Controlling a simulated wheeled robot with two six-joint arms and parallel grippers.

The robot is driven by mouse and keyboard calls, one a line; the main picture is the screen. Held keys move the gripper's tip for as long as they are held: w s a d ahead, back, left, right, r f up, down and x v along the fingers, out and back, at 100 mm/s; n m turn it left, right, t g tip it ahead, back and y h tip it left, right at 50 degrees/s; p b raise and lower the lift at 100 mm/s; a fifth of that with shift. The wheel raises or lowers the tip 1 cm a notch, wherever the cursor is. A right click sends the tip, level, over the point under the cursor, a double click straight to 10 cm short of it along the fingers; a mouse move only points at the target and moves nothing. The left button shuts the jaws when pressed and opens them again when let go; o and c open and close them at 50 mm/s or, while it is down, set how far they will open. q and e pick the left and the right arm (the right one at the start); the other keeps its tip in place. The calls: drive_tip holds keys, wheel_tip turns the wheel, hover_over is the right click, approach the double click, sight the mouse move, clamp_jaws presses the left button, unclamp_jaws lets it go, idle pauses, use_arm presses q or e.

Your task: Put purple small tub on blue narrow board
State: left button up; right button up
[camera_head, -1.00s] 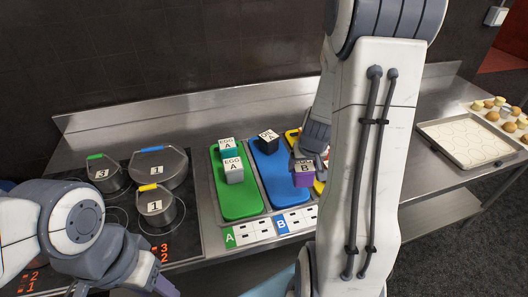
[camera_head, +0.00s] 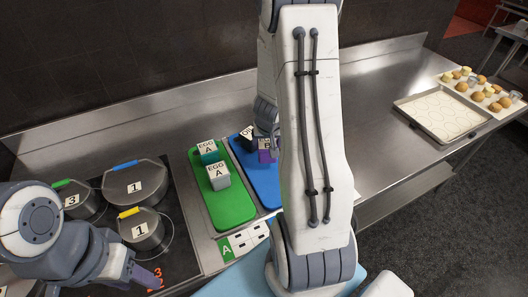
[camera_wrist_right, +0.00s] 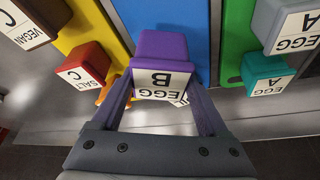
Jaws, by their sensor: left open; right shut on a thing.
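The purple small tub (camera_wrist_right: 160,48), labelled EGG B, is held between the fingers of my right gripper (camera_wrist_right: 160,92) in the right wrist view. In the head view the tub (camera_head: 264,156) shows small beside my right arm, over the blue narrow board (camera_head: 262,183). The blue board (camera_wrist_right: 190,12) shows behind the tub in the wrist view. I cannot tell whether the tub touches it. My right arm hides the board's right part in the head view. My left gripper (camera_head: 146,277) is open and empty at lower left, near the stove.
A black tub (camera_head: 246,136) stands at the blue board's far end. The green board (camera_head: 232,212) holds a teal tub (camera_head: 208,152) and a grey tub (camera_head: 218,177). A yellow board (camera_wrist_right: 85,30) lies on the other side, with red (camera_wrist_right: 84,60) and brown (camera_wrist_right: 30,18) tubs. Pots stand left.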

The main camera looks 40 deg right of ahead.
sight(264, 153)
drive_tip(key=shift+w+a+f, duration=0.35)
drive_tip(key=shift+w+f, duration=0.05)
drive_tip(key=shift+w, duration=0.1)
wheel_tip(264, 153, down, 4)
drive_tip(key=b, duration=0.4)
drive_tip(key=shift+f, duration=0.1)
drive_tip(key=o, duration=1.5)
drive_tip(key=p+v, duration=0.8)
drive_tip(key=v, duration=0.4)
drive_tip(key=shift+s+p, duration=0.1)
drive_tip(key=shift+p, duration=0.25)
drive_tip(key=shift+a, duration=0.1)
